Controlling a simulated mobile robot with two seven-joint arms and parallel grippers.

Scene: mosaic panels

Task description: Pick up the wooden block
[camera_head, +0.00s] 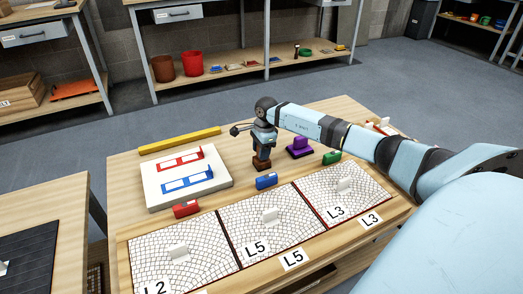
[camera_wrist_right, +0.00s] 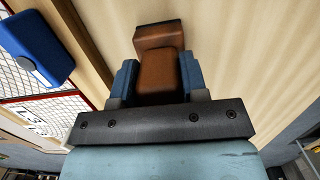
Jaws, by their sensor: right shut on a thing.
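The wooden block (camera_head: 262,164) is reddish brown, with a wide base and a narrower grip on top. My right gripper (camera_head: 264,152) comes down from above and is shut on the grip. In the right wrist view the brown block (camera_wrist_right: 158,36) shows between the two blue fingers of the gripper (camera_wrist_right: 159,80). The block is upright at the table top, behind the blue block; I cannot tell whether it touches the wood. My left gripper is in neither view.
A blue block (camera_head: 266,181), red block (camera_head: 186,209), green block (camera_head: 332,158) and purple block (camera_head: 300,147) stand around it on the wooden table (camera_head: 125,190). A white board (camera_head: 160,203) and yellow bar (camera_head: 180,139) lie left. Mosaic panels (camera_head: 205,255) fill the front.

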